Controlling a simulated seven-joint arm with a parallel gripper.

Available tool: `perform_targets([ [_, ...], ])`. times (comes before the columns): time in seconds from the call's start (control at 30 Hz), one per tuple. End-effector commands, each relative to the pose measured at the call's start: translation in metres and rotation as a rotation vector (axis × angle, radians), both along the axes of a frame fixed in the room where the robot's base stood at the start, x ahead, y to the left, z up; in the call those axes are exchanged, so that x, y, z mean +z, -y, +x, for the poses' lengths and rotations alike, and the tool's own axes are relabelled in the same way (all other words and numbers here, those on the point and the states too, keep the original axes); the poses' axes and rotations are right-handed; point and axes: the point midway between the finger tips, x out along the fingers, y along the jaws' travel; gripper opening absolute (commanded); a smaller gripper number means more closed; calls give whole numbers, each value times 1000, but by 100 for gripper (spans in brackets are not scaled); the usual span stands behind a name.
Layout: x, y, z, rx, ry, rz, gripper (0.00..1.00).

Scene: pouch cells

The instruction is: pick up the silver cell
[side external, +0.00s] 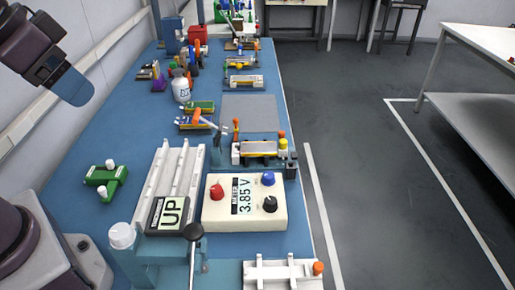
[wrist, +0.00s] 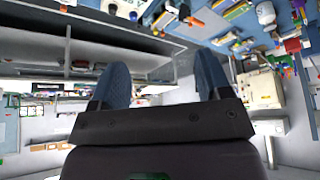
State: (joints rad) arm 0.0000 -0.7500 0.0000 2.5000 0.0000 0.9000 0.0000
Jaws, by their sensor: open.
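A silver flat cell (side external: 259,147) seems to lie in a small fixture with orange and yellow knobs, just behind the meter in the side view. Another silvery flat piece (side external: 244,80) lies in a similar holder farther back; I cannot tell for sure which one is the task's cell. My gripper (wrist: 162,80) shows two blue fingers spread wide apart with nothing between them in the wrist view. In the side view a blue finger (side external: 75,87) hangs at the upper left, high and well away from both pieces.
A cream meter (side external: 220,217) reading 3.85V, a white railed rack (side external: 170,180) and an "UP" display (side external: 168,214) stand at the front of the blue bench. A grey mat (side external: 250,112) lies bare behind the fixture. A white bottle (side external: 181,88) and a green block (side external: 106,178) are left.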

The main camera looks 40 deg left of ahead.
Motion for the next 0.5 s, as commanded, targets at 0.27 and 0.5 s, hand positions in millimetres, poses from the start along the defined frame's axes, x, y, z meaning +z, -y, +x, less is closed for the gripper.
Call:
perform_targets([
  [0.27,0,0,0,0,0,0,87],
  [0.5,-20,-3,9,16,-112,-3,87],
])
